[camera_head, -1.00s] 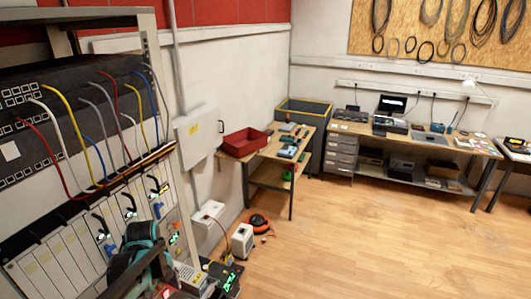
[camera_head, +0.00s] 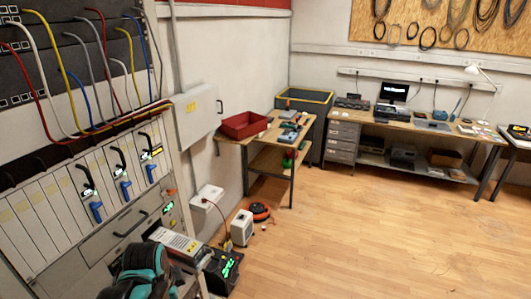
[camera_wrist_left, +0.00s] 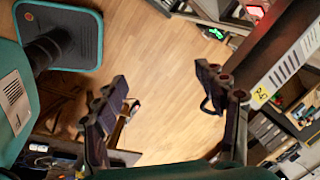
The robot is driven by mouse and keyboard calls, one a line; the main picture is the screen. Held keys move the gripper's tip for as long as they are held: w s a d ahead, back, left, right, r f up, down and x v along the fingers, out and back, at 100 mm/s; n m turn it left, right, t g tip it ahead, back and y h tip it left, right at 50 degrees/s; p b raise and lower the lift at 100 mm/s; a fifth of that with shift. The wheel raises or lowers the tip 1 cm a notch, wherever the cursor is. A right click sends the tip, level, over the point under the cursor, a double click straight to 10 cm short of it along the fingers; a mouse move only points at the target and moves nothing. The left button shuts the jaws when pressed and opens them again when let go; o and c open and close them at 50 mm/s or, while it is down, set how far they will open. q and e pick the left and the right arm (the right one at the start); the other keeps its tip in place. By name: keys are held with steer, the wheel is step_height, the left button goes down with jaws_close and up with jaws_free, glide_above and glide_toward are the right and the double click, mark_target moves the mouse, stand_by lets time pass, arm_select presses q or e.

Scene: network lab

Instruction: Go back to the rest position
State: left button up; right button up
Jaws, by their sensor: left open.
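My left arm (camera_head: 143,272), teal and black, shows at the bottom left of the head view, in front of the lower part of the rack (camera_head: 85,215). Its fingers cannot be made out there. In the left wrist view my left gripper (camera_wrist_left: 162,80) has its two dark fingers spread wide apart, with nothing between them and wooden floor beyond. My right gripper is in neither view.
The rack with coloured cables fills the left. A white box (camera_head: 242,228) and an orange-black reel (camera_head: 260,211) stand on the floor by the wall. A bench with a red tray (camera_head: 246,125) is beyond. The floor (camera_head: 370,230) at centre right is clear.

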arm_select(q)
steer(key=s+d+f+n+t+b, duration=0.2)
steer(key=s+f+n+b, duration=0.1)
steer(key=f+n+b, duration=0.3)
steer(key=s+d+f+n+t+b, duration=0.2)
steer(key=f+n+b, duration=0.4)
steer(key=f+b, duration=0.3)
steer(key=shift+s+d+f+n, duration=0.4)
steer(key=shift+s+d, duration=0.3)
steer(key=shift+s, duration=0.2)
steer(key=shift+c, duration=0.4)
